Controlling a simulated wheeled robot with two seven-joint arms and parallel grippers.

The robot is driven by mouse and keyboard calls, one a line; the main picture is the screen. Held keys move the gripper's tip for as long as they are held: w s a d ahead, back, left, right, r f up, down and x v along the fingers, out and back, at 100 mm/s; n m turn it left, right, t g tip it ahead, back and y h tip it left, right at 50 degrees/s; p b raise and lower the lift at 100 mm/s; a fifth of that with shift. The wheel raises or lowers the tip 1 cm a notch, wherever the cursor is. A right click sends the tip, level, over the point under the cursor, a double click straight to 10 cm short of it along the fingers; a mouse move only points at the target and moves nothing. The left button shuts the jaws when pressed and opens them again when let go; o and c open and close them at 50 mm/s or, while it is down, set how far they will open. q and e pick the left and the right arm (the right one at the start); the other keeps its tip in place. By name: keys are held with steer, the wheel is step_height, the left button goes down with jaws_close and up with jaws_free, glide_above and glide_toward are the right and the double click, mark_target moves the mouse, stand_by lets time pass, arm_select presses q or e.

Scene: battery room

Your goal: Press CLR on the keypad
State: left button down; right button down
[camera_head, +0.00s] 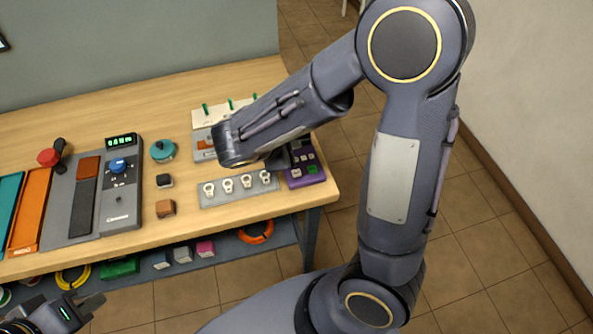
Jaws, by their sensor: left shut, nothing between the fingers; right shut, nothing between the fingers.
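The wrist hides part of the gripper and the keypad's upper left. I cannot tell whether the fingertips touch a key. My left gripper (92,302) is shut and empty at the lower left, in front of the table.
A grey strip with white rings (238,188) lies left of the keypad. A grey charger-like unit (122,190), a teal round object (163,151) and small blocks (165,208) stand further left. A lower shelf (220,248) holds coloured items. Floor is clear right of the table.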

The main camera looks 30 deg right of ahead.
mark_target(293, 175)
steer(key=shift+f, duration=0.15)
step_height(293, 175, down, 8)
steer(key=b, duration=0.6)
steer(key=shift+f+b, duration=0.3)
steer(key=shift+b, duration=0.25)
stand_by(1.4)
steer(key=shift+f+b, duration=0.4)
steer(key=shift+b, duration=0.05)
steer(key=shift+f+b, duration=0.4)
steer(key=shift+b, duration=0.1)
stand_by(0.5)
steer(key=shift+r, duration=0.1)
steer(key=shift+r+p, duration=0.65)
steer(key=shift+r, duration=0.1)
